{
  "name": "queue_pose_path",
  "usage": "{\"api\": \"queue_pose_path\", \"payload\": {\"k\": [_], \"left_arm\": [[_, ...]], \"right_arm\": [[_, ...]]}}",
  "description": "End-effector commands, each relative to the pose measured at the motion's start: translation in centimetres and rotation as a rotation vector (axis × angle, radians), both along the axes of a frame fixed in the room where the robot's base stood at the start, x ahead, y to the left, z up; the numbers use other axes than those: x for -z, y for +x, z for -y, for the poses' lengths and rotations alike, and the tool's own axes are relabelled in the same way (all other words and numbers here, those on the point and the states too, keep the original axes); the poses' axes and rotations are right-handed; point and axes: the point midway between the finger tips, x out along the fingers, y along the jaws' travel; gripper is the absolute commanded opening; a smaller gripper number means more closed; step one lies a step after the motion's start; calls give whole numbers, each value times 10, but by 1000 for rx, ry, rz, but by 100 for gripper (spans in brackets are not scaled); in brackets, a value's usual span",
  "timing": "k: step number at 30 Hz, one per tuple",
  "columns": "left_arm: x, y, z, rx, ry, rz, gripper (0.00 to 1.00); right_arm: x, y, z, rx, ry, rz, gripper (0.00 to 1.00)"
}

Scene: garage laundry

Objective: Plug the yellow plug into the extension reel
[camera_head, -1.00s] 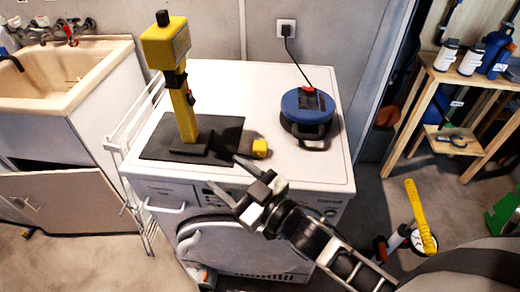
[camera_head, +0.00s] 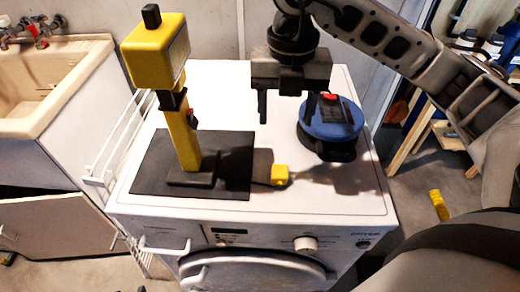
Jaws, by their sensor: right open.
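The small yellow plug (camera_head: 280,175) lies on the white washing machine top, just off the right edge of a black mat. The blue extension reel (camera_head: 345,127) sits to its right and farther back, with a red and black part on top. My right gripper (camera_head: 287,113) hangs over the machine top, fingers pointing down, open and empty. It is behind the plug in the picture and beside the reel, whose left part is close to one finger. The wall socket and part of the reel's cable are hidden behind my right arm. My left gripper is out of view.
A tall yellow device (camera_head: 160,45) stands upright on the black mat (camera_head: 215,190). A sink (camera_head: 45,85) is at the left, and a wooden shelf is partly hidden at the right. The machine top's front strip is clear.

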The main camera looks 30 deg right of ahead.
Motion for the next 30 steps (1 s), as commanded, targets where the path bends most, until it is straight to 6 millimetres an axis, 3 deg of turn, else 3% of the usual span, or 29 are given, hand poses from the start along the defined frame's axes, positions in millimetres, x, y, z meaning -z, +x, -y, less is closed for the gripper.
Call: {"api": "queue_pose_path", "payload": {"k": [3,12,24,30], "left_arm": [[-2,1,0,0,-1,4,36],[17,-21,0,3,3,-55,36],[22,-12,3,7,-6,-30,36],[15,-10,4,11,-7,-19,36]], "right_arm": [[-1,0,2,4,-9,3,58],[4,0,1,2,-4,1,58],[84,-2,0,1,-1,-4,58],[104,-1,1,2,-4,0,58]]}}
